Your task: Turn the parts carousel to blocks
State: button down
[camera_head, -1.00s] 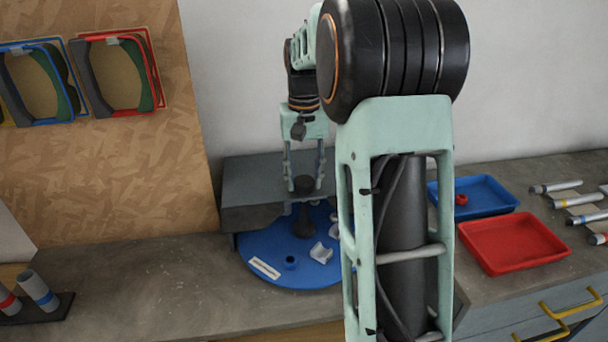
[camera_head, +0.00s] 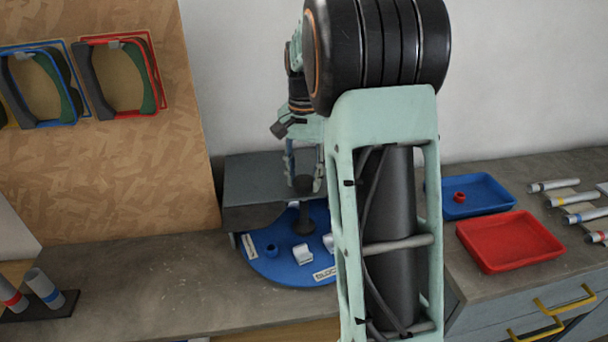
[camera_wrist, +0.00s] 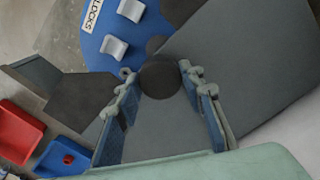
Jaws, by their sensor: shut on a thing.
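The parts carousel is a blue disc (camera_head: 265,264) on the bench, partly under a grey housing, with its right side hidden by my arm. A dark post with a knob (camera_head: 303,184) stands on it. My gripper (camera_head: 304,172) is shut on the knob, which shows between the fingertips in the wrist view (camera_wrist: 160,80).
The grey housing (camera_head: 250,190) covers the disc's back. A blue tray (camera_head: 490,205) with a red ring and a red tray (camera_head: 510,240) stand to the right, with several tubes beyond. Two tubes in a dark stand (camera_head: 45,300) are at left. The front left bench is clear.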

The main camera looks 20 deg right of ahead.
jog(key=shift+r+m, duration=0.1)
jog(key=shift+m, duration=0.9)
jog(key=shift+m+p, duration=0.35)
jog(key=shift+m, duration=0.05)
jog(key=c, duration=1.3)
grip_release()
jog(key=shift+o, duration=0.2)
notch_tip(320, 180, up, 12)
